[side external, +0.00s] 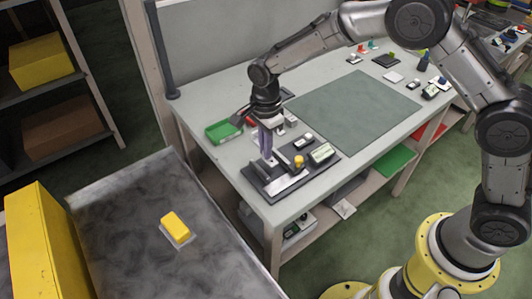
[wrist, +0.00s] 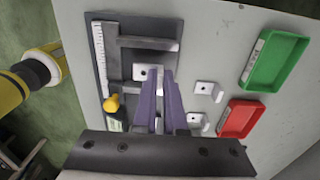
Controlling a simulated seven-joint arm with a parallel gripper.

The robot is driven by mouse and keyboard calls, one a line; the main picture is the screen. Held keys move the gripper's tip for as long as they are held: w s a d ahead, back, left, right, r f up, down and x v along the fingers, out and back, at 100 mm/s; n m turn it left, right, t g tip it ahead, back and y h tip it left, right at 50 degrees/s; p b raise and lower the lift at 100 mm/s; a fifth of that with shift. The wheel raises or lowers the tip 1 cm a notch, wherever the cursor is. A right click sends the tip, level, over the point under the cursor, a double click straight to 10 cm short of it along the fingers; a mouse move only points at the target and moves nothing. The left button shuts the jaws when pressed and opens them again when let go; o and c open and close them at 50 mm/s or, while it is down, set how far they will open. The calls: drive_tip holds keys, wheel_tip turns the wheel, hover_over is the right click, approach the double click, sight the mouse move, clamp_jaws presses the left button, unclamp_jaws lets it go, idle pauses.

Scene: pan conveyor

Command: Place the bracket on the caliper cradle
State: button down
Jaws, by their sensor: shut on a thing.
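My gripper (side external: 266,152) points down over the dark caliper cradle (side external: 249,175) near the table's left front corner. In the wrist view its purple fingers (wrist: 160,82) are shut on a small pale bracket (wrist: 140,74) with a hole, partly hidden by the fingers. The bracket is over the dark cradle (wrist: 120,28), beside the grey caliper (wrist: 126,66) with its white scale (wrist: 99,45). I cannot tell whether the bracket touches the caliper or cradle. In the side view the caliper (side external: 287,183) lies flat and the fingers obscure the bracket.
Loose brackets (wrist: 208,89) and (wrist: 197,122) lie right of the cradle, near a red tray (wrist: 238,118) and a green tray (wrist: 275,60). A yellow-topped item (side external: 298,161) stands on the cradle. The green mat (side external: 355,105) is clear. A conveyor (side external: 130,230) carries a yellow-topped piece (side external: 175,226).

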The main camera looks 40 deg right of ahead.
drive_tip(key=shift+f, duration=1.15)
drive_tip(key=shift+f, duration=0.15)
drive_tip(key=c, duration=1)
unclamp_jaws()
wheel_tip(320, 180, up, 12)
drive_tip(key=shift+r, duration=0.2)
